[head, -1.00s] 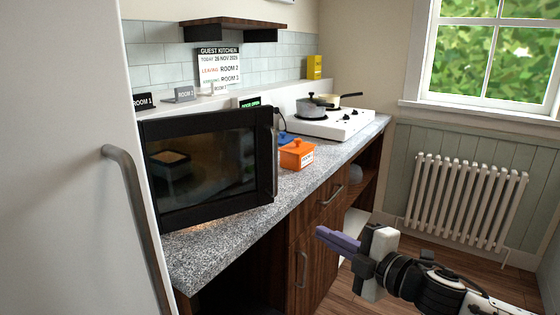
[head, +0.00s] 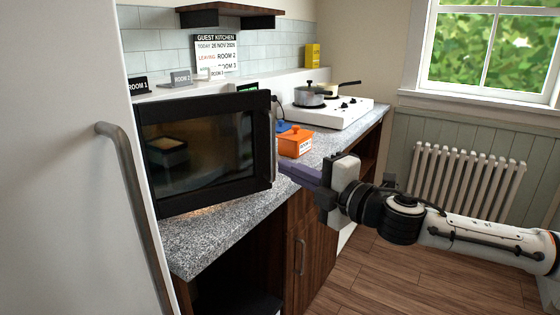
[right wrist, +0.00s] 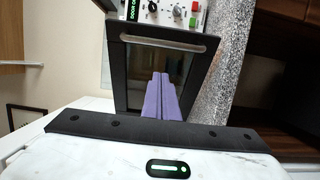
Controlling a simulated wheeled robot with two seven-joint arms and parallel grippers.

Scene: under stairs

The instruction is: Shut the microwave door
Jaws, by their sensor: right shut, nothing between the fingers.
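The microwave door (head: 203,203) stands ajar over the granite counter, with a dark window in a black frame. A warm glow shows below it, and a small dish is visible through the glass. Most of the microwave body is hidden behind the door; a small green display shows above it. My right gripper (head: 286,172) is shut and empty, its purple fingers at the door's right edge. In the right wrist view the fingers (right wrist: 160,90) overlap the door face (right wrist: 135,68), below its pale handle bar (right wrist: 162,43). I cannot tell whether they touch it. My left gripper is out of view.
An orange lidded pot (head: 295,142) and a blue item stand on the counter (head: 215,238) right of the door. A white stove (head: 330,112) with pans is farther back. A tall white fridge-like door with a grey handle (head: 130,190) fills the left. Floor is clear at right.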

